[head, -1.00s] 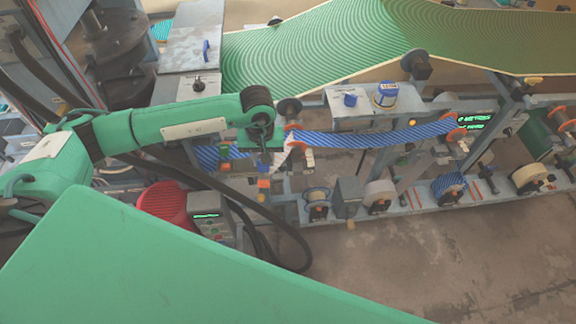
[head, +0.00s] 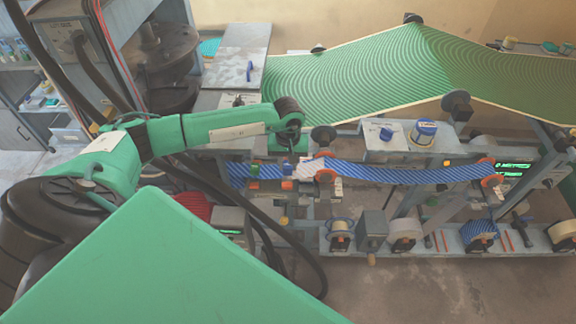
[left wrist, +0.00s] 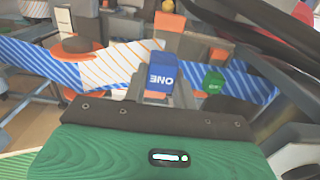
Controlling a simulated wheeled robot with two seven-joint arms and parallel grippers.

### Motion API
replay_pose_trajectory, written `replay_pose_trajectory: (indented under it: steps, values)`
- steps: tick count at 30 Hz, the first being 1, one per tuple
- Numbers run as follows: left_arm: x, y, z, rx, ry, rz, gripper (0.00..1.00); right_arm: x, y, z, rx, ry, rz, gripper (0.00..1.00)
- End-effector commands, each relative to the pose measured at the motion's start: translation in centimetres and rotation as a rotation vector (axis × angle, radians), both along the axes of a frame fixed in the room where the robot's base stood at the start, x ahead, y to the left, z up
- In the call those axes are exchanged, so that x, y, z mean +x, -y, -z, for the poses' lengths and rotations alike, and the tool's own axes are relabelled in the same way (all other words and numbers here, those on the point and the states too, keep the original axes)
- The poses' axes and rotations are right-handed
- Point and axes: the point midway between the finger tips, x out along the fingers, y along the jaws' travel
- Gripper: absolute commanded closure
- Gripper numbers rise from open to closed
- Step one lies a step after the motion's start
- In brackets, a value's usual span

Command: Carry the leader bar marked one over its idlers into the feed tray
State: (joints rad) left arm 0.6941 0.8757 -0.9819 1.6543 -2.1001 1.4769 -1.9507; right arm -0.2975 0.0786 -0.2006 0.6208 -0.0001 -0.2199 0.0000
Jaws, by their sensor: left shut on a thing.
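The leader bar's blue block marked ONE (left wrist: 162,72) shows in the left wrist view, its lettering upside down. My left gripper (head: 289,165) is shut on it; the fingertips are largely hidden. A white web with orange stripes (left wrist: 115,65) runs from beside the block to an orange-flanged idler (left wrist: 75,47). In the head view this white web (head: 311,167) lies nearly level and meets the idler (head: 325,176). Blue striped web (head: 400,174) continues right to another orange-flanged idler (head: 491,180). I cannot single out the feed tray. My right gripper is not in view.
A green block (left wrist: 213,83) sits on blue striped web to the right in the wrist view. A blue-lidded tub (head: 424,133) stands on the grey shelf (head: 375,150). Several spools, including a blue one (head: 479,234), line the lower rail. Black hoses hang below my arm.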

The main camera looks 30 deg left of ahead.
Motion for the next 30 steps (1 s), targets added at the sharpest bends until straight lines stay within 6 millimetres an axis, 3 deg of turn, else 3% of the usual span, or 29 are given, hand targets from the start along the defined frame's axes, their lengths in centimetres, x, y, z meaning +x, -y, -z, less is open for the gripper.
replay_pose_trajectory:
  steps: [16, 30]
  values:
    - [4.4, -2.6, 2.2, -0.001, 0.001, -0.001, 0.99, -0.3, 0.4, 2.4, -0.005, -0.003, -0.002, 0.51]
    - [4.3, -2.6, 6.8, -0.001, 0.001, 0.000, 0.99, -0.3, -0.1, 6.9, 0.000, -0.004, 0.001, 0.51]
